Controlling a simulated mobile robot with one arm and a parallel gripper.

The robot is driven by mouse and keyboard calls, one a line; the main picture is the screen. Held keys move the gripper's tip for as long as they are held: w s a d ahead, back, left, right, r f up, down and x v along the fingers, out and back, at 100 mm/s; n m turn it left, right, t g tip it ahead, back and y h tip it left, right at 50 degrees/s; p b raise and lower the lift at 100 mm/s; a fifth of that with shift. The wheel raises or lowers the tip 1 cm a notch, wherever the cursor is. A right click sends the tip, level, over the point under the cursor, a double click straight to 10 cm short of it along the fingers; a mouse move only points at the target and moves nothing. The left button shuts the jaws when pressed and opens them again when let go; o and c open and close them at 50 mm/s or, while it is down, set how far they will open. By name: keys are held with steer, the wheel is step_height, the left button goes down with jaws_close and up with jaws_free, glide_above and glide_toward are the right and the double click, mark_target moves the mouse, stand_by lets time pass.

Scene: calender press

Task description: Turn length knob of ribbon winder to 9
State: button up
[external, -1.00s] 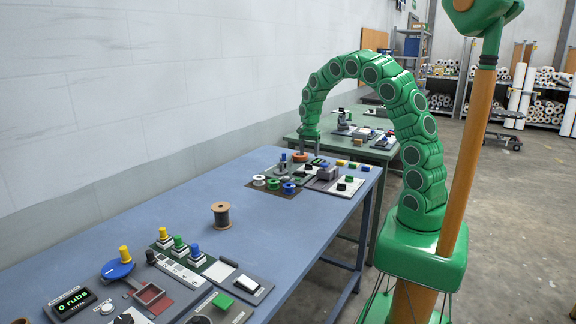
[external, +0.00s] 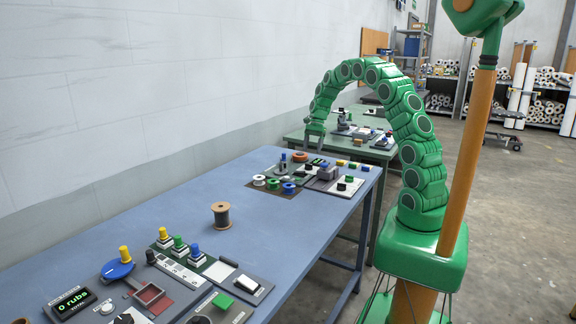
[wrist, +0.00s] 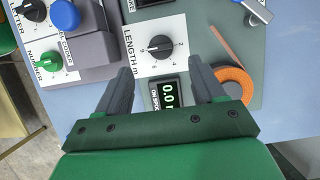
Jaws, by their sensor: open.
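The length knob (wrist: 159,46) is a black round knob on a white plate marked "LENGTH m", with numbers around its edge. Its pointer is too small to read for certain. A small display (wrist: 168,94) below it shows green digits starting "0.0". My gripper (wrist: 160,70) is open, its two dark fingers apart on either side of the plate's lower part. In the picture the fingertips lie just below the knob, with nothing between them touching it. In the external view my gripper (external: 313,146) hangs above the far end of the blue table.
An orange ribbon roll (wrist: 235,84) lies right of the display. Blue (wrist: 65,14) and green (wrist: 48,61) knobs stand on panels at the left. A wooden spool (external: 221,214) stands alone on the blue table (external: 170,218), with free room around it.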

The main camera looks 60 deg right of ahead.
mark_target(309, 166)
steer(key=shift+x, duration=3.85)
steer(key=shift+c, duration=0.4)
steer(key=c, duration=1)
steer(key=shift+n+g, duration=0.3)
steer(key=shift+n, duration=0.4)
steer(key=o, duration=1.1)
steer(key=shift+r, duration=0.1)
steer(key=shift+v, duration=3.85)
